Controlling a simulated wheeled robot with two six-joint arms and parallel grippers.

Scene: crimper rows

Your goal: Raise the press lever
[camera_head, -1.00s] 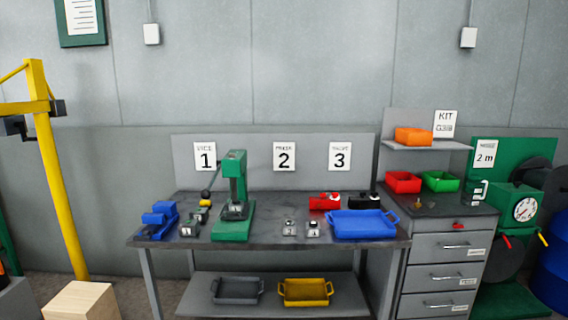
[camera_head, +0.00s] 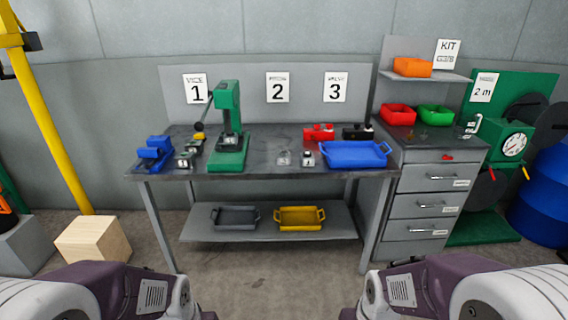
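The green press (camera_head: 229,130) stands upright on the left half of the grey workbench (camera_head: 270,157). Its dark lever (camera_head: 205,112) slants down on the press's left side and ends in a round black knob (camera_head: 199,127) at about mid-height of the press. Parts of both my arms show at the bottom left and bottom right corners, well short of the bench. Neither gripper can be seen, and nothing touches the press or its lever.
A blue vise (camera_head: 152,154) and small blocks (camera_head: 186,159) sit left of the press. A blue tray (camera_head: 355,154) lies at the bench's right. A drawer cabinet (camera_head: 431,178) adjoins the bench. A wooden block (camera_head: 93,240) stands on the floor at left. Floor before the bench is clear.

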